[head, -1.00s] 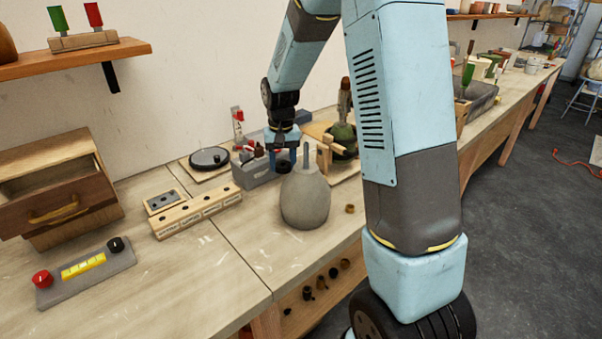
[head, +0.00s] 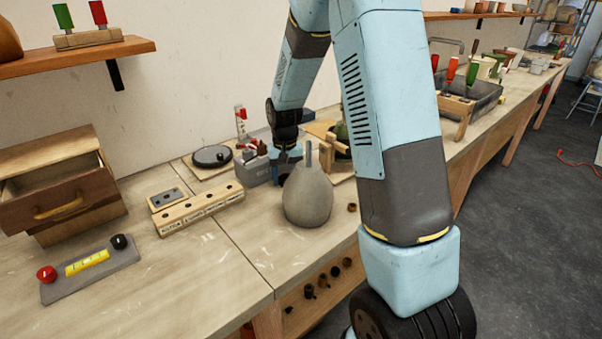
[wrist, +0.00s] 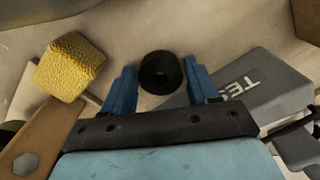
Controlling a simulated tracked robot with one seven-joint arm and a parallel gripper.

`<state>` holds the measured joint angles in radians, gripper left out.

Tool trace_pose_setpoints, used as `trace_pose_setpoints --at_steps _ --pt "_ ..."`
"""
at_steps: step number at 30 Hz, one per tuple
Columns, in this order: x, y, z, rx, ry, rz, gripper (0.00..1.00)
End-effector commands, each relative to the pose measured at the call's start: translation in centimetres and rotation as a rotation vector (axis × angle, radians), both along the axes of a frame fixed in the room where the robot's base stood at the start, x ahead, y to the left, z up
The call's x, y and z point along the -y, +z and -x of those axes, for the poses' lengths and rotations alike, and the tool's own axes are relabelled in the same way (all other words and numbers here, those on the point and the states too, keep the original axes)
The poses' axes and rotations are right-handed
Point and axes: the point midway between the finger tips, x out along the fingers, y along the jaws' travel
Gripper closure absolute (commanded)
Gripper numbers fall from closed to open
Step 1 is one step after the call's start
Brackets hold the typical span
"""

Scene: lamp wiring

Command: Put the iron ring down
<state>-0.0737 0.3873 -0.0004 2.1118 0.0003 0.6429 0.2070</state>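The iron ring (wrist: 160,73) is a short, dark, round ring with a central hole. In the wrist view it sits between the two blue fingertips of my gripper (wrist: 160,66), which appear to touch it on both sides. In the head view my gripper (head: 288,158) points down low over the bench, just right of a grey box and behind a grey, pear-shaped body. The ring is mostly hidden there. The bench top (wrist: 215,35) shows close beneath the ring; I cannot tell whether the ring touches it.
The grey box (wrist: 262,105) with "TES" lettering is close beside the right finger. A yellow textured block (wrist: 70,67) is at the left. The grey pear-shaped body (head: 308,195) stands in front. A labelled wooden strip (head: 200,208) lies left, with clear bench in front of it.

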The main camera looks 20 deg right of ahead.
Motion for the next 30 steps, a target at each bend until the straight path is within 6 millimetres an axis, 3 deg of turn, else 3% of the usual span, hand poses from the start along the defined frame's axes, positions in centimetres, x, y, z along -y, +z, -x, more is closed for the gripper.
trace_pose_setpoints --at_steps 5,16,30 --pt "-0.1 0.0 0.0 0.0 0.001 0.0 0.24" --pt "-0.2 0.8 0.0 0.002 0.003 0.0 0.24" --pt "-0.2 9.1 -0.1 0.004 0.004 0.0 0.24"
